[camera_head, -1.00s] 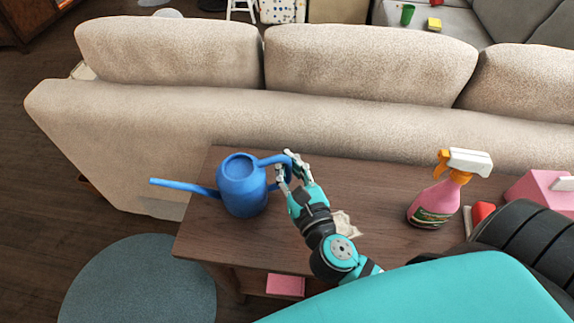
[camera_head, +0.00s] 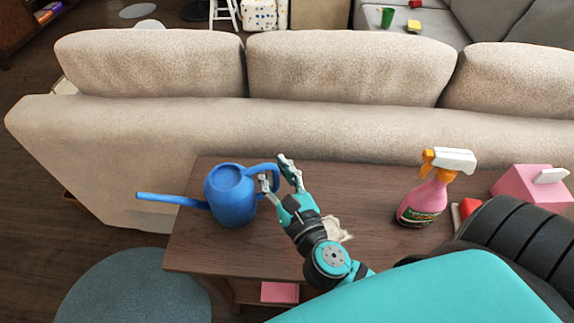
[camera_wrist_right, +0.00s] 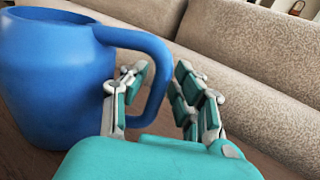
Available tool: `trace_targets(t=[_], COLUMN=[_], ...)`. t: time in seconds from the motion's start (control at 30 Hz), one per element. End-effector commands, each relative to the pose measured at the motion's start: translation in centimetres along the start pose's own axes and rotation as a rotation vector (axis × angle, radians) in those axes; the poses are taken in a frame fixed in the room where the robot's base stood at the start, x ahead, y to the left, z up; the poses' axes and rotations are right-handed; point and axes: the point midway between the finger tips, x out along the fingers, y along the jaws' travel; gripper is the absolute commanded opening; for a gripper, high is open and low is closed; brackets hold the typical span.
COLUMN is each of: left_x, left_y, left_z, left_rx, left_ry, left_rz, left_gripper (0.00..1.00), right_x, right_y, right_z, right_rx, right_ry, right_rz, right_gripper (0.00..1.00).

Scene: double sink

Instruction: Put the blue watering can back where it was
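The blue watering can (camera_head: 231,196) stands upright on the left end of the brown wooden table (camera_head: 365,185), spout to the left and handle to the right. My right gripper (camera_head: 276,170) is at the handle with its fingers spread apart. In the right wrist view, the can (camera_wrist_right: 50,80) fills the left side, and its handle loop passes between the open fingers of the gripper (camera_wrist_right: 165,80). One finger is on the loop's inner side and the other is clear of the handle on the outer side. My left gripper is not in view.
A pink spray bottle (camera_head: 423,200) and a pink box (camera_head: 530,186) stand on the table's right part. A crumpled beige item (camera_head: 337,229) lies beside my right arm. The beige sofa (camera_head: 300,125) runs along the far edge. The table is bare between gripper and bottle.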

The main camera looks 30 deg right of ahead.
Motion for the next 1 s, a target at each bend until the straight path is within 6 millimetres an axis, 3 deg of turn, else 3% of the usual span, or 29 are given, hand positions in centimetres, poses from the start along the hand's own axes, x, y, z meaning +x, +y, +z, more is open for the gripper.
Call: trace_targets(t=[0.17, 0.5, 0.7, 1.0], left_x=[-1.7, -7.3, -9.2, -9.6], left_y=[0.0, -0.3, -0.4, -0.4], left_z=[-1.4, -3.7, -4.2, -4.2], left_rx=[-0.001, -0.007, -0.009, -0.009], left_ry=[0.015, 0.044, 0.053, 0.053], left_rz=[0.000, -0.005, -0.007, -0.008], left_gripper=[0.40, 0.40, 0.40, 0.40], right_x=[-3.4, -9.7, -11.3, -11.6], right_y=[0.0, 0.0, 0.0, 0.0], right_z=[-0.5, -0.5, -0.2, 0.0], right_rx=[0.000, -0.001, 0.000, 0.001], right_ry=[0.008, 0.006, 0.002, 0.001], right_rz=[0.001, 0.001, 0.001, 0.000], right_gripper=[0.29, 0.29, 0.29, 0.29])
